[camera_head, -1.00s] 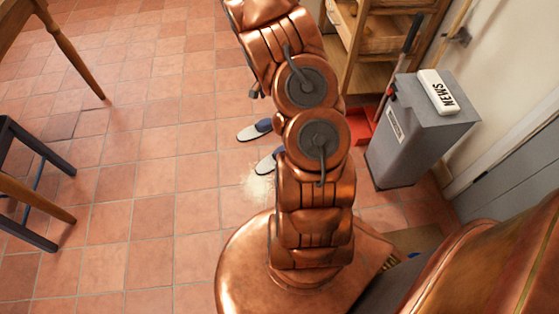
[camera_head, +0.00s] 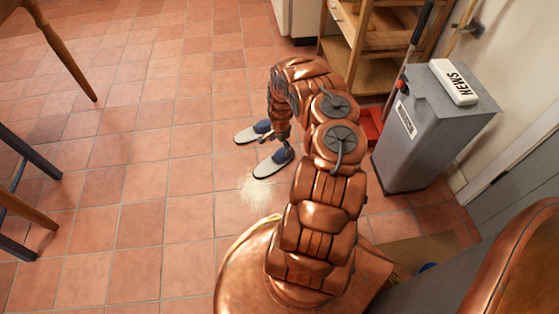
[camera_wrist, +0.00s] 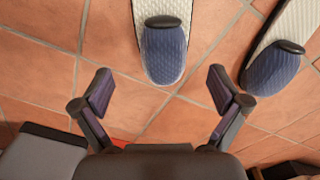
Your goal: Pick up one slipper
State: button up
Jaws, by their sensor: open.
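Two slippers with pale soles and dark blue toe parts lie on the tiled floor. In the head view, one slipper (camera_head: 244,135) is farther off and the other slipper (camera_head: 268,168) is nearer to my base. My gripper (camera_head: 281,142) is above the floor by their toe ends, partly hidden by my arm. In the wrist view, my gripper (camera_wrist: 160,85) is open and empty, its fingers spread wide. One slipper (camera_wrist: 162,45) lies straight ahead, its blue toe towards the gap between the fingers. The other slipper (camera_wrist: 272,68) lies at the right, beside the right finger.
A grey bin (camera_head: 412,140) with a white NEWS box (camera_head: 455,82) stands right of my arm. A red object (camera_head: 371,126) and a wooden shelf (camera_head: 345,50) are behind it. Dark chair legs (camera_head: 30,150) are at the left. The floor between chair and slippers is clear.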

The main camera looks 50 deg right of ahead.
aim_at(279, 153)
jog(key=shift+w+f+b, duration=0.15)
jog(key=shift+f+b, duration=0.85)
jog(key=shift+f, duration=0.9)
jog(key=shift+w+f+b, duration=0.1)
jog(key=shift+f+b, duration=0.9)
jog(key=shift+f, duration=0.85)
jog(key=shift+c, duration=0.4)
jog(key=c, duration=1.2)
jog(key=shift+r, duration=0.1)
jog(key=shift+r+p, duration=0.45)
jog(key=shift+r, duration=0.05)
notch_tip(279, 153, up, 3)
jog(key=shift+p, duration=0.95)
jog(key=s+a+p, duration=0.2)
jog(key=a, duration=0.1)
jog(key=s+a+p, duration=0.3)
jog(key=a, duration=0.1)
jog(key=s+a+r+p, duration=0.1)
jog(key=s+a+p, duration=0.1)
jog(key=s+a, duration=0.1)
jog(key=shift+s+a+r+p, duration=0.1)
jog(key=shift+s+a+p, duration=0.1)
jog(key=shift+a+p, duration=0.3)
jog(key=shift+s+a+p, duration=0.55)
jog(key=shift+s+a, duration=0.1)
jog(key=shift+a, duration=0.2)
